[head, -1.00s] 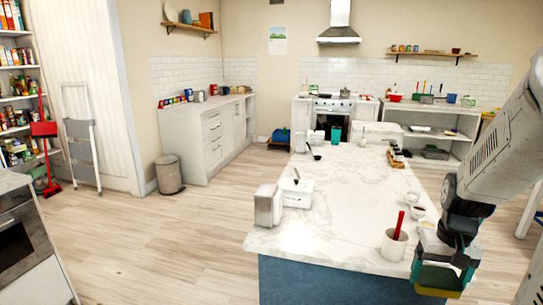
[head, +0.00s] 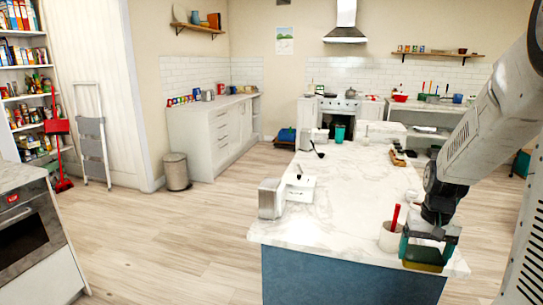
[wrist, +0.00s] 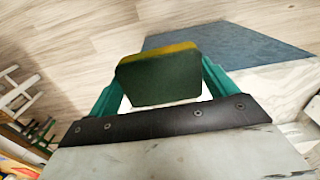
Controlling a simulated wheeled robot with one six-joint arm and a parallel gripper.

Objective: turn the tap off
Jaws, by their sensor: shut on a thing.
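No tap can be made out in either view. My gripper (head: 425,252) is at the near right corner of the marble-topped island, with teal fingers shut on a green and yellow sponge (head: 422,266). In the wrist view the sponge (wrist: 160,78) sits between the two fingers of my gripper (wrist: 160,85), its dark green face toward the camera and a yellow edge at the top. Whether the sponge touches the island's edge cannot be told.
The island (head: 330,212) bears a white cup with a red-handled tool (head: 391,236), a metal toaster-like box (head: 271,198) and small items. A counter (head: 222,135) stands at the back left, a stove (head: 338,118) at the back. Floor (head: 170,235) left of the island is clear.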

